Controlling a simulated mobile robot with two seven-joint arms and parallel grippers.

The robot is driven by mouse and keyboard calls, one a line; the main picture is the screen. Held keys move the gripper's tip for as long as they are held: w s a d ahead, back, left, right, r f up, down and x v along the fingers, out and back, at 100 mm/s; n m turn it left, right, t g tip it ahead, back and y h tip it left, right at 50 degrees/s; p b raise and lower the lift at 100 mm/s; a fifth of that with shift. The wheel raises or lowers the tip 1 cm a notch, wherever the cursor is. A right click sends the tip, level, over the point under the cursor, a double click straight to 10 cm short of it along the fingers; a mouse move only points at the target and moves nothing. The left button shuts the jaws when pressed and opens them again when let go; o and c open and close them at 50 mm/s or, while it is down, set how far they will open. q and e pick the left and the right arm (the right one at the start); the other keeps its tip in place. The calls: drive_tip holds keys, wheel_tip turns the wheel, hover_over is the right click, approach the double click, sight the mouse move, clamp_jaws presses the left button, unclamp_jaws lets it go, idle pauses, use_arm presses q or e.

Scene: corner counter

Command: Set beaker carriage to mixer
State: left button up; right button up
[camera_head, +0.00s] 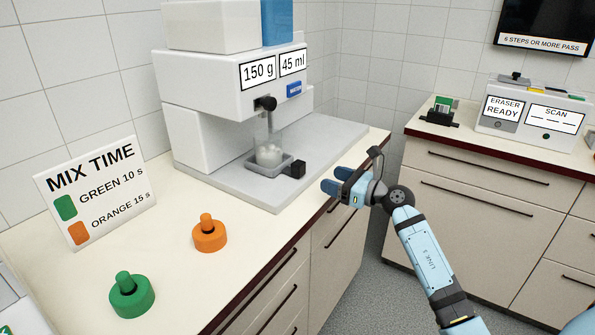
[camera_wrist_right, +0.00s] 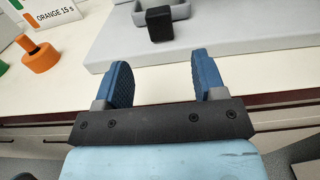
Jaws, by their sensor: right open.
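The white mixer (camera_head: 215,90) stands on a grey base plate (camera_head: 285,190) on the left counter, with displays reading 150 g and 45 ml. The beaker carriage (camera_head: 253,161) is a small grey tray with a black block handle (camera_head: 293,169) at its right. My left gripper is not in view.
A green knob (camera_head: 131,296) and an orange knob (camera_head: 209,234) stand on the front of the counter, by the MIX TIME sign (camera_head: 97,190). A right-hand counter holds an eraser and scan machine (camera_head: 531,117) and a small black-and-green device (camera_head: 440,112).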

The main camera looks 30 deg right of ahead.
sight(303, 169)
drive_tip(key=x, duration=1.1)
drive_tip(key=shift+w+a, duration=0.1)
drive_tip(key=shift+w, duration=0.1)
clamp_jaws()
